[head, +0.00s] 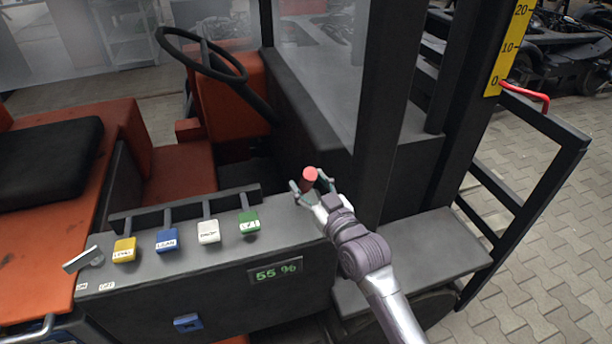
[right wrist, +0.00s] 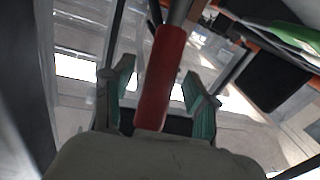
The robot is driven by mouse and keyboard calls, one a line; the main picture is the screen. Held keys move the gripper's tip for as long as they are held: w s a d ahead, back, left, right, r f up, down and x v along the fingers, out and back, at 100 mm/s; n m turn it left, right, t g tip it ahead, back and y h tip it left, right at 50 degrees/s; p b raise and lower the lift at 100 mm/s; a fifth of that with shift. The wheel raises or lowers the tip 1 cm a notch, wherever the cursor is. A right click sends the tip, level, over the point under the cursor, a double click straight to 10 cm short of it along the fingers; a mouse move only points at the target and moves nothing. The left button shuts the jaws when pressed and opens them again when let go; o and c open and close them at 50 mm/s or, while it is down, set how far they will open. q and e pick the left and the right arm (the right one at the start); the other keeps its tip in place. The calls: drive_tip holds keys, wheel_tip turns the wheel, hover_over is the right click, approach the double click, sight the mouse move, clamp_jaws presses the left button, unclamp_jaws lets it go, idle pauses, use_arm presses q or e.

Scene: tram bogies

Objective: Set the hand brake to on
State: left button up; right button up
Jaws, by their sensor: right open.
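A lever with a red grip (head: 309,174), which looks like the hand brake, stands at the right end of the grey console (head: 215,285). My right gripper (head: 311,184) is around this grip, with one finger on each side. In the right wrist view the red grip (right wrist: 160,78) runs between the two green-padded fingers of my right gripper (right wrist: 157,98). Gaps show on both sides, so the jaws are open and not clamped on it. The lever's base is hidden in the head view. My left gripper is not in view.
Yellow (head: 124,249), blue (head: 167,240), white (head: 208,232) and green (head: 249,222) levers stand along the console. A steering wheel (head: 202,55) is behind. A dark mast post (head: 388,110) rises close to the right arm.

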drive_tip(key=shift+x, duration=0.8)
clamp_jaws()
